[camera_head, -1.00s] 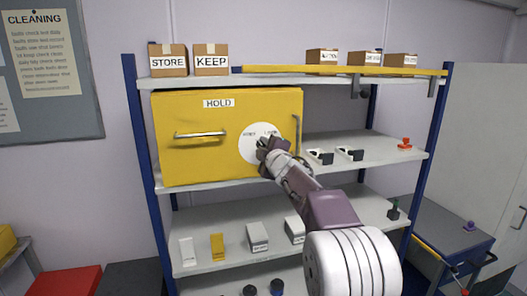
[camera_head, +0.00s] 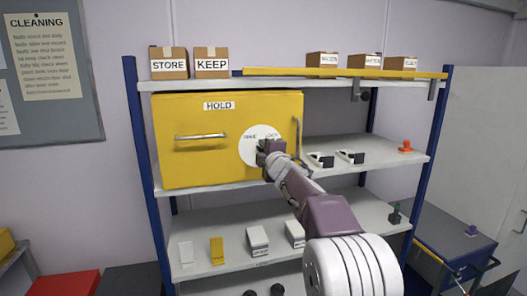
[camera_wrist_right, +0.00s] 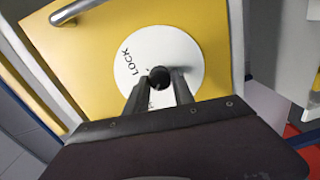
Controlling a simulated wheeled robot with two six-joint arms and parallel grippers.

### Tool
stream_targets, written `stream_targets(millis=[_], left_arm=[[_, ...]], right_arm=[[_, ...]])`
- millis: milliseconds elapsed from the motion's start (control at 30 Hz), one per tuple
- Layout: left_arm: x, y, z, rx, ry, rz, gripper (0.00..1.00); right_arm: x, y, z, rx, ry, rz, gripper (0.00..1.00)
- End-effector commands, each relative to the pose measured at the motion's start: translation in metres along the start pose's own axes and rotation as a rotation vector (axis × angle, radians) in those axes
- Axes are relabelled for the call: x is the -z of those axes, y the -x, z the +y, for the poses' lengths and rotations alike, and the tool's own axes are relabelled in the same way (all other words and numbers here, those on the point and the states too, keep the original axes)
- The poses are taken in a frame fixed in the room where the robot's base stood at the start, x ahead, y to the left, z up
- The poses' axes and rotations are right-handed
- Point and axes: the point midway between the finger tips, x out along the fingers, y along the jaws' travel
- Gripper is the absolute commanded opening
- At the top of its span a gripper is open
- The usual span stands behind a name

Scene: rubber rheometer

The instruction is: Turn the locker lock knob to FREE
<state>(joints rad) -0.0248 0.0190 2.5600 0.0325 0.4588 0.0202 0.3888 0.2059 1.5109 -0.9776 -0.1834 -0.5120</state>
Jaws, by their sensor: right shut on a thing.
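The yellow locker (camera_head: 190,155) labelled HOLD stands on the upper shelf, its door closed. A white round dial plate (camera_head: 250,152) is on the right part of its door; it also shows in the right wrist view (camera_wrist_right: 187,55) with the word LOCK at upper left. A dark lock knob (camera_wrist_right: 159,75) sits at the plate's middle. My right gripper (camera_wrist_right: 158,88) is shut on the knob, its two fingers on either side of it. In the head view my right gripper (camera_head: 268,152) covers the knob and part of the dial. My left gripper is not in view.
The locker's bar handle (camera_head: 200,137) is left of the dial, and another upright handle (camera_head: 297,138) is at its right edge. Boxes (camera_head: 212,63) stand on the top shelf. Small black-and-white items (camera_head: 321,160) lie right of the locker. Blocks (camera_head: 258,241) sit on the shelf below.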

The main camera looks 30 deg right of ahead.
Motion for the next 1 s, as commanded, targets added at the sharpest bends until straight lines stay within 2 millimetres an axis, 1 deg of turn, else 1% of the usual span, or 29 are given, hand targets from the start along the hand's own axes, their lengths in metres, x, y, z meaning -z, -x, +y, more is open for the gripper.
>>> stream_targets(millis=[67, 100, 133, 167, 467, 567, 667, 767, 900, 1000], left_arm=[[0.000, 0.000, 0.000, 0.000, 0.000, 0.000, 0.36], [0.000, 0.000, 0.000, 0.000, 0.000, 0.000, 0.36], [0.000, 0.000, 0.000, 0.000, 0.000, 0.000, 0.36], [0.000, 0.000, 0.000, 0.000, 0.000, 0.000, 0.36], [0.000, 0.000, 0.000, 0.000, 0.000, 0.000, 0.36], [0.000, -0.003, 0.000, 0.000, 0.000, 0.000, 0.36], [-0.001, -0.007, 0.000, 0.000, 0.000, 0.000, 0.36], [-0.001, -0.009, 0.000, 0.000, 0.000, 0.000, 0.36], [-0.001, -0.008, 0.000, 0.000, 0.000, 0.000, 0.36], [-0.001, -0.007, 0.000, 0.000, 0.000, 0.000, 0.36]], right_arm=[[0.000, 0.000, 0.000, 0.000, 0.002, 0.000, 0.00], [0.000, 0.000, 0.000, 0.000, 0.002, 0.000, 0.38], [0.000, 0.000, 0.000, 0.000, 0.001, 0.000, 0.46], [0.000, 0.000, 0.000, 0.000, 0.001, 0.000, 0.51], [0.000, 0.001, 0.000, -0.001, 0.000, 0.000, 0.51], [0.000, 0.008, -0.001, -0.001, -0.001, 0.000, 0.51], [0.000, 0.025, -0.001, -0.002, -0.001, 0.000, 0.51], [-0.001, 0.047, 0.000, -0.002, 0.001, -0.001, 0.51], [0.000, 0.075, 0.001, -0.002, 0.000, 0.000, 0.51], [-0.001, 0.086, 0.001, -0.001, 0.001, -0.001, 0.51]])
